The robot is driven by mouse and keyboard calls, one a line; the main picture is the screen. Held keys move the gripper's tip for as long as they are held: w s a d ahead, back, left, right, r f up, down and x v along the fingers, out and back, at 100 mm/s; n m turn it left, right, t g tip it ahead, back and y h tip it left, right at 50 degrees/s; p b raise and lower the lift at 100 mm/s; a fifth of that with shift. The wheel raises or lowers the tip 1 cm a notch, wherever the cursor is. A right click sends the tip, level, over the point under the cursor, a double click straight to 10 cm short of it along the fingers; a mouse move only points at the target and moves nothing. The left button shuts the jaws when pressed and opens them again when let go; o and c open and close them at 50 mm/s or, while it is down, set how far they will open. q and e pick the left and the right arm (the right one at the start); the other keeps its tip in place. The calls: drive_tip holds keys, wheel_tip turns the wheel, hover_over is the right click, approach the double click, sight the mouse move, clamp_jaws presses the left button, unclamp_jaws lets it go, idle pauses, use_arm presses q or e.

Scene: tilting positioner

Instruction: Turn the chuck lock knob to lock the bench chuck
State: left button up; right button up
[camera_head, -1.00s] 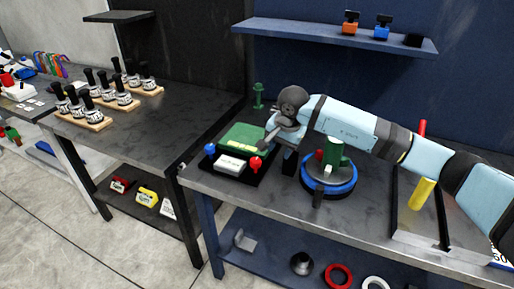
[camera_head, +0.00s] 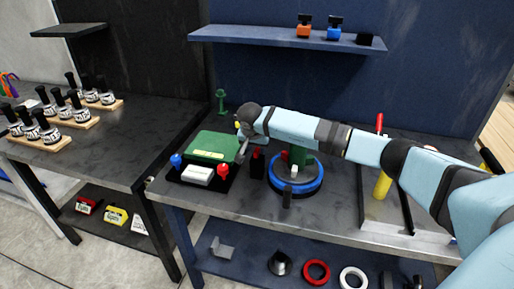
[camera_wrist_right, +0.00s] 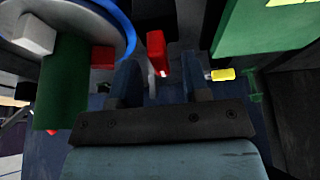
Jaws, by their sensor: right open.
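The round positioner with a blue ring (camera_head: 313,188) stands on the bench, carrying a green cylinder and red and white blocks. A narrow black post with a red top (camera_head: 257,154) stands just left of it. My right gripper (camera_head: 243,150) is beside this post, near the green box, its fingers partly hidden. In the right wrist view, my open right gripper (camera_wrist_right: 160,88) has a red knob or lever (camera_wrist_right: 156,48) ahead between its fingertips, with no clear contact. The blue ring (camera_wrist_right: 122,18) and green cylinder (camera_wrist_right: 63,85) are left there. Which part is the chuck lock knob is not certain. My left gripper is not in view.
A green box (camera_head: 212,145) with a yellow label sits on a black base with blue and red knobs, left of the gripper. A yellow cylinder (camera_head: 382,186) stands on the right. A shelf (camera_head: 270,39) hangs behind.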

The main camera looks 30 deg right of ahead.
drive_tip(key=shift+x, duration=0.85)
clamp_jaws()
